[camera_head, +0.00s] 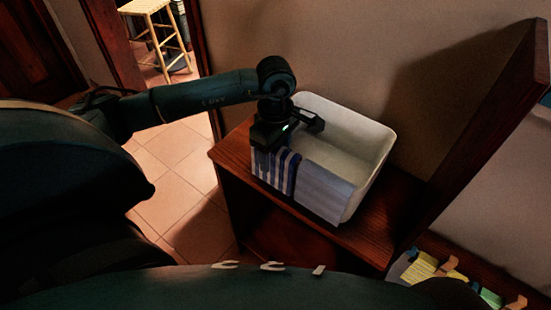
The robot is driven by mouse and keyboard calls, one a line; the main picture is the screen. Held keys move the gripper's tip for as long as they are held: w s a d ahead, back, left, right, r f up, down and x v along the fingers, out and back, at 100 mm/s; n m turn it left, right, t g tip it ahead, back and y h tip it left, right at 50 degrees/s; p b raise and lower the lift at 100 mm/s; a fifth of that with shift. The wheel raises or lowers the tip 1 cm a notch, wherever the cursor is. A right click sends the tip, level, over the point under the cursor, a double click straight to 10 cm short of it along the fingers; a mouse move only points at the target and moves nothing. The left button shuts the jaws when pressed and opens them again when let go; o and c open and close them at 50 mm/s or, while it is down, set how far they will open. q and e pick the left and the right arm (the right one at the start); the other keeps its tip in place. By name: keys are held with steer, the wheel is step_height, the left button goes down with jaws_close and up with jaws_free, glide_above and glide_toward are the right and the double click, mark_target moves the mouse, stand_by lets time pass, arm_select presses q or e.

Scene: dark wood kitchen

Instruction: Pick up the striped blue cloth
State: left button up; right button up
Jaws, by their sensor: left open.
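The striped blue cloth (291,172) hangs over the near left side of a white bin (372,146). Its blue and white stripes show on the left, and a paler part (322,190) hangs to the right. The bin stands on a dark wood shelf unit (233,157). My left gripper (292,135) is at the bin's left rim, right above the striped part of the cloth. Its jaws are open, and they hide the cloth's top edge there. I cannot tell whether they touch the cloth. My right gripper is not in view.
A tall wood panel (488,130) rises to the right of the bin. Several small colored items (422,268) lie on a surface at the lower right. A wooden stool (160,35) stands beyond the doorway. Tiled floor (172,172) is clear to the left of the shelf unit.

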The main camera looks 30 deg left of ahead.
arm_select(q)
steer(key=c, duration=1.1)
